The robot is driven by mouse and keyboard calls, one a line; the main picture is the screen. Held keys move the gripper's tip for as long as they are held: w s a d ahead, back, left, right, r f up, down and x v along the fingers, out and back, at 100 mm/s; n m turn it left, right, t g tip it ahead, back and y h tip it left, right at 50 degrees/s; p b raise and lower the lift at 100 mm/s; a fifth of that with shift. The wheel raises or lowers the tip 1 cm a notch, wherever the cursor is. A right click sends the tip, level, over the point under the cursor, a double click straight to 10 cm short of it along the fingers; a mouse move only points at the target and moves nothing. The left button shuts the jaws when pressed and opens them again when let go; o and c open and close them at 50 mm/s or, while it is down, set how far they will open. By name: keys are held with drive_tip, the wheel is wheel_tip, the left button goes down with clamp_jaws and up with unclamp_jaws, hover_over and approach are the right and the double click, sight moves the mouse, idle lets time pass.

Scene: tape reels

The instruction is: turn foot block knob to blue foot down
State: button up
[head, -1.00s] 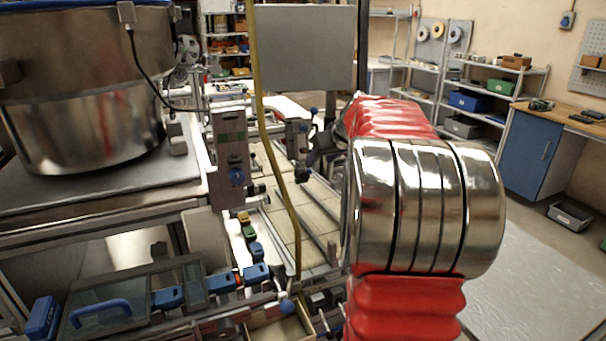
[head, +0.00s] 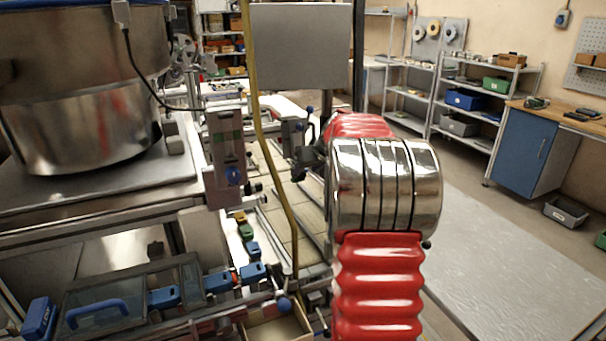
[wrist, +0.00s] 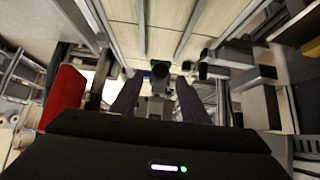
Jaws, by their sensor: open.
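My gripper (wrist: 158,95) is open in the wrist view, with two dark fingers apart. A small grey block (wrist: 158,84) with a dark and green end shows between and beyond the fingertips; I see no contact with it. I cannot tell whether it is the foot block or its knob. In the head view my gripper (head: 304,164) is a small dark shape left of my red arm, partly hidden, close to a machine part with a blue ball handle (head: 311,110). An upright grey block (head: 225,150) with a green label and a blue knob (head: 234,175) stands left of it.
A yellow hose (head: 264,150) hangs in front of the machine. A large steel drum (head: 85,120) stands at left. Metal bars (wrist: 190,30) run over pale panels near my gripper.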

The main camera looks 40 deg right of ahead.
sight(302, 174)
drive_tip(key=shift+x, duration=2.1)
drive_tip(key=shift+c, duration=0.4)
clamp_jaws()
